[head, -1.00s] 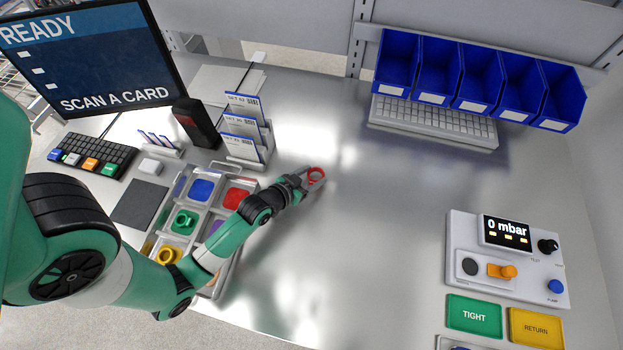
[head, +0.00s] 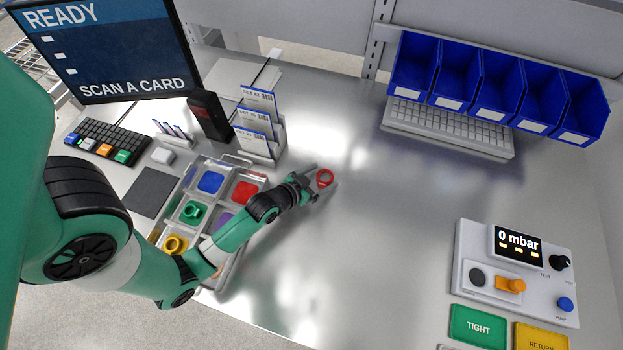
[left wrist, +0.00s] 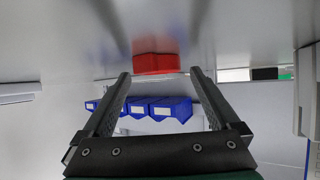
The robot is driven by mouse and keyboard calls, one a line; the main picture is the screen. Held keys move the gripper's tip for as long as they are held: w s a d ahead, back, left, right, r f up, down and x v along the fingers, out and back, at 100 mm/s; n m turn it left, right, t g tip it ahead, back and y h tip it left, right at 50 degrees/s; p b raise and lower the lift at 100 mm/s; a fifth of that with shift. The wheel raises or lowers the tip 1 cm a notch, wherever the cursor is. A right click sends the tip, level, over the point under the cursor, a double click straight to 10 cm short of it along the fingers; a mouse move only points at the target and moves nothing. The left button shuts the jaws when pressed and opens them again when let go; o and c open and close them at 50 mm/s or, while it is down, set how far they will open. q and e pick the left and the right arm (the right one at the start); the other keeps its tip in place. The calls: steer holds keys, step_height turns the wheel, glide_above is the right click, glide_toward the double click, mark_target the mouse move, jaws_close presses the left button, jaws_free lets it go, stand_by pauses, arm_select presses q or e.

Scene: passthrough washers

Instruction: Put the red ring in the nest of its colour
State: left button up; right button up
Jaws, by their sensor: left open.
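The red ring (head: 324,178) lies on the bare metal worktop, right of the nest tray. My left gripper (head: 322,183) is open at the ring, its fingers spread on either side of it in the head view. In the left wrist view the ring (left wrist: 155,64) shows between and just past the tips of the open fingers (left wrist: 158,76). I cannot tell whether the fingers touch it. The red nest (head: 245,191) in the grey tray (head: 217,168) looks empty. My right gripper is not in view.
A green ring (head: 193,211) and a yellow ring (head: 174,244) sit in the tray. A card rack (head: 262,140) stands behind it. A test panel (head: 515,270) is at right. The middle worktop is clear.

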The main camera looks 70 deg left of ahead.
arm_select(q)
steer(key=p+v, duration=0.2)
steer(key=v, duration=0.9)
steer(key=shift+s+d+r, duration=0.15)
steer(key=shift+s, duration=0.15)
